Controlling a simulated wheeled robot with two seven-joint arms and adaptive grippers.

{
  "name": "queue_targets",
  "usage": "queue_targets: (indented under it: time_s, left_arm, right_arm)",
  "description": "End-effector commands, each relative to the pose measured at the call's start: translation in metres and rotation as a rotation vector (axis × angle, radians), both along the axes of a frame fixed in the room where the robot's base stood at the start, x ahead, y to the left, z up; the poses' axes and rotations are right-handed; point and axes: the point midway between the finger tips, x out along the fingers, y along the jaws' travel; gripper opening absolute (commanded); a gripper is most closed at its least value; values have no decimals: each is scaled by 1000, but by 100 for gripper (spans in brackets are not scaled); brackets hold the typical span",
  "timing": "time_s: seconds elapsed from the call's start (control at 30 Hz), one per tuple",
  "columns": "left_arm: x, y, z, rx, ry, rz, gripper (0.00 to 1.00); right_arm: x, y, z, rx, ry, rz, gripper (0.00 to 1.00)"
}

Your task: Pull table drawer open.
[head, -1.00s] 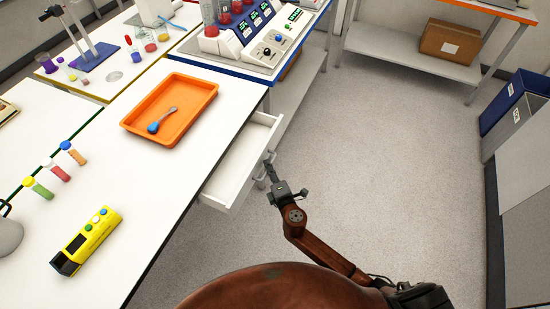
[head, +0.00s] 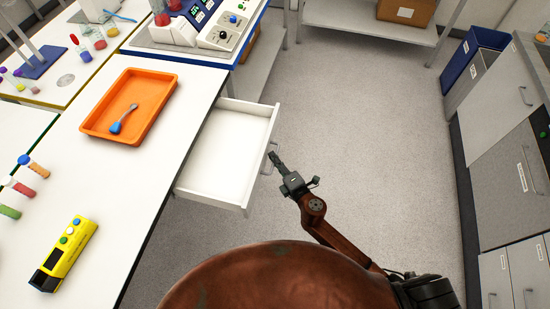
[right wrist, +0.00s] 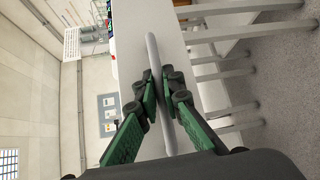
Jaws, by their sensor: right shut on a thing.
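The white table drawer (head: 229,150) stands well out from the side of the white table (head: 150,190) and is empty inside. Its front panel carries a grey bar handle (head: 270,158). My right gripper (head: 276,160) is at the handle. In the right wrist view the handle (right wrist: 153,60) runs between the green fingers of the gripper (right wrist: 167,95), which are shut on it. My left gripper is not in view.
An orange tray (head: 97,125) with a blue-ended spoon (head: 117,126) lies on the table. A yellow device (head: 68,250) and several capped tubes (head: 38,168) lie nearer. The grey floor (head: 370,140) right of the drawer is clear; grey cabinets (head: 500,130) stand at the far right.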

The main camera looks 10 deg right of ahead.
Motion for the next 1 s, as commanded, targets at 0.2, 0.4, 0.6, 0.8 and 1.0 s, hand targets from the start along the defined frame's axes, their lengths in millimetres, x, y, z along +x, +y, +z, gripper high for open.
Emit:
queue_targets:
  time_s: [0.2, 0.4, 0.6, 0.8, 1.0]
  left_arm:
    - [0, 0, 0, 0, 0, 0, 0]
    - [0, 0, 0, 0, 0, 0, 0]
    - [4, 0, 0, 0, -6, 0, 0]
    - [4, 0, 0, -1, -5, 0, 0]
    - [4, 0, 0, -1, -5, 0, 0]
  right_arm:
    - [0, -1, 0, 0, 0, -2, 16]
    - [0, -1, 0, 0, 0, -2, 16]
    - [-8, -4, 0, 0, 2, -2, 16]
    - [-43, -16, 4, -1, 4, -4, 16]
    - [-82, -30, 10, 0, 4, -4, 16]
